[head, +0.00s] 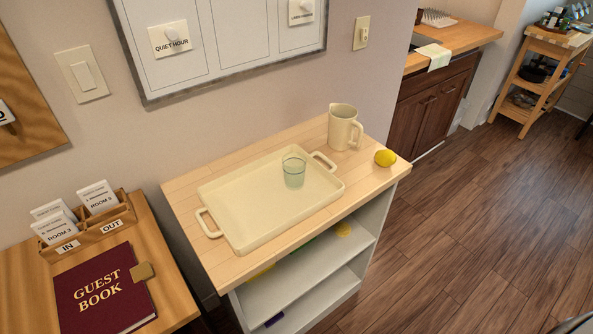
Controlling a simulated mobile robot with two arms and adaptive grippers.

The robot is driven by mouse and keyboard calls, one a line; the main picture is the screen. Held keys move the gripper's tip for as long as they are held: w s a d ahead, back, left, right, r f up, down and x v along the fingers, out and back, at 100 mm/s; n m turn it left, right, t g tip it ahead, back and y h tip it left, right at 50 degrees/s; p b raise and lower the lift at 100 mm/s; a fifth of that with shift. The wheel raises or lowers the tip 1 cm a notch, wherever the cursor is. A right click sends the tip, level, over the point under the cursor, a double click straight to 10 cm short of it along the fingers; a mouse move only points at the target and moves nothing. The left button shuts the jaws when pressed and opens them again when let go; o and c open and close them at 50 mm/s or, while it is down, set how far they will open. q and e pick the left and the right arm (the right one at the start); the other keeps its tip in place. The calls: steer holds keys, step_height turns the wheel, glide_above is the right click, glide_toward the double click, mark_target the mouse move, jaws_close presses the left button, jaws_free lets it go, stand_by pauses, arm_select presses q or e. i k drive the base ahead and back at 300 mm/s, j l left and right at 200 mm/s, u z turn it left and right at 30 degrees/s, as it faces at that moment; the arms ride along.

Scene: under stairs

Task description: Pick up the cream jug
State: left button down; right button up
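The cream jug (342,126) stands upright at the far right corner of a small wooden-topped shelf unit (180,189), close to the wall. Its handle points to the right. It stands just beyond the cream tray (249,240), beside the tray's far handle. Neither of my grippers shows clearly in the head view. A small grey shape at the bottom right corner is too cut off to identify.
A clear glass (294,171) stands on the tray. A lemon (385,158) lies right of the jug near the top's edge. A guest book (104,292) and card holder (88,224) are on the left table. Wooden floor (470,225) is open at right.

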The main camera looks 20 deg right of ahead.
mark_target(343, 121)
steer(key=i+l, duration=0.15)
steer(key=l, duration=0.15)
steer(key=i+l+u, duration=0.15)
steer(key=l, duration=0.55)
steer(key=i+l+u, duration=0.1)
steer(key=l, duration=0.2)
steer(key=i, duration=0.05)
